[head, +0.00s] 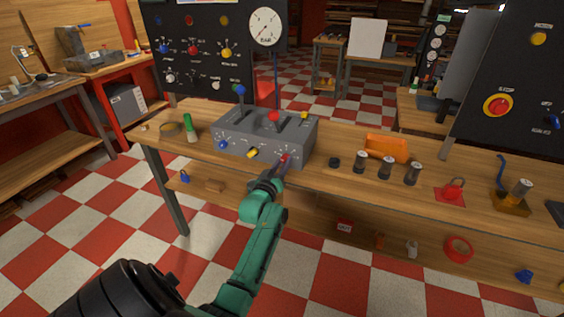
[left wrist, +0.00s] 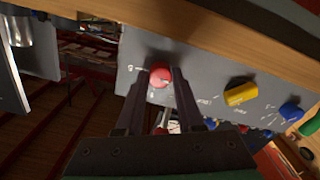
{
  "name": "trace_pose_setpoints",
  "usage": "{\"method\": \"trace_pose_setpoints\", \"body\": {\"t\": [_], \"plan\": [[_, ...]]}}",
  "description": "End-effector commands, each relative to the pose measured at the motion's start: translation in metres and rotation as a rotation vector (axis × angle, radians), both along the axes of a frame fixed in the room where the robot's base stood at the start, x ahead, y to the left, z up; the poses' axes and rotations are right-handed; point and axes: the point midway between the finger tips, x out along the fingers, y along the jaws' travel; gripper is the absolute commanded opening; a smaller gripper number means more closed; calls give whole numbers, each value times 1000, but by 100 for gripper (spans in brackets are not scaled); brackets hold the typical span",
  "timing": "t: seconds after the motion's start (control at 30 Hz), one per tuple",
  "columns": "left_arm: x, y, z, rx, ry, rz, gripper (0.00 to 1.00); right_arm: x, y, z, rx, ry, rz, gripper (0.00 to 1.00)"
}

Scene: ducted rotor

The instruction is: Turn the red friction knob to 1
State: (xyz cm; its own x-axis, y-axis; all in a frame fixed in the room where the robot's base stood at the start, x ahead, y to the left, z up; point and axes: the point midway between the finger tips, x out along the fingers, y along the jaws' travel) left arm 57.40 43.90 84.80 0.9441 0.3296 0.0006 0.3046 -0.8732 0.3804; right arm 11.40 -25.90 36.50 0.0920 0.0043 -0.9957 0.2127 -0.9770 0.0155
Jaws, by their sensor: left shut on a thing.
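The red friction knob (head: 283,157) sits at the right end of the front face of a grey control box (head: 231,143) on the workbench. In the left wrist view the red knob (left wrist: 160,77) shows between my fingertips, with small white scale marks around it. My left gripper (head: 279,167) is shut on the red knob; it also shows in the left wrist view (left wrist: 158,80). The scale numbers are too small to read surely. A yellow knob (head: 252,153) and a blue knob (head: 223,145) are on the same face. My right gripper is not in view.
A green-topped cylinder (head: 190,128) stands to the left. Levers rise from the box top.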

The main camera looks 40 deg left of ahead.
Motion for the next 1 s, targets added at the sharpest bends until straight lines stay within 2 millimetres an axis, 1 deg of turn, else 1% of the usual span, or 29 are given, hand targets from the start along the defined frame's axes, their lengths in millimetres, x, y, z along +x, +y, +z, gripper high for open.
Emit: {"method": "trace_pose_setpoints", "body": {"t": [0.2, 0.57, 0.6, 0.67, 1.0], "plan": [[0, -1, -2, -38, -7, 0, 0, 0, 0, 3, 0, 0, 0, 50], [0, -1, -3, -41, -9, -1, 0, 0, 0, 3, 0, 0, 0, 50], [0, -1, -3, -41, -9, -1, 44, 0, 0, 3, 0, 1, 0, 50], [0, -1, -2, -41, -9, -1, 67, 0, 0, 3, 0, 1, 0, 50], [-2, -1, -1, -37, -11, -1, 67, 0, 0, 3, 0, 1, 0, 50]]}}
